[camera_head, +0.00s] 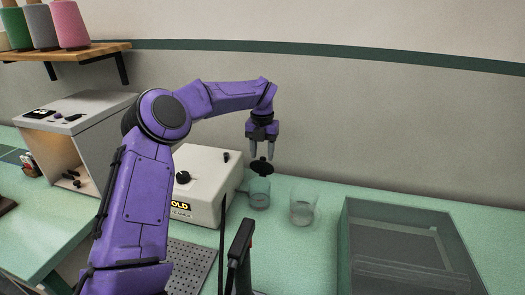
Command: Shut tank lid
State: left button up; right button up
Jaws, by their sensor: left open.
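A small clear jar (259,194) stands on the green bench beside a white box-shaped machine (206,172). A dark round piece (262,167), perhaps a lid or knob, shows just above the jar's mouth; I cannot tell whether it is attached. My left gripper (262,155) points straight down over it with fingers apart, its tips close to the dark piece. I cannot tell whether they touch it. A large grey see-through box (345,250) stands at the right; which vessel is the tank is not clear. My right gripper is not in view.
A clear beaker (303,205) stands right of the jar. A perforated plate (190,266) lies in front of the machine. A dark upright part (240,245) rises at bottom centre. An open-fronted cabinet (78,135) and yarn shelf (62,52) are at left.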

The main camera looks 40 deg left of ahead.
pick_arm(q)
jog(key=shift+w+d+f, duration=0.1)
jog(key=shift+w+f, duration=0.2)
jog(key=shift+w, duration=0.2)
jog(key=shift+w+d+f, duration=0.1)
jog(key=shift+w+f, duration=0.15)
jog(key=shift+w, duration=0.2)
jog(key=shift+s+a+r, duration=0.1)
jog(key=c, duration=0.5)
jog(key=shift+s+r, duration=0.2)
jog(key=shift+s, duration=0.15)
grip_shut()
jog(key=shift+s, duration=0.1)
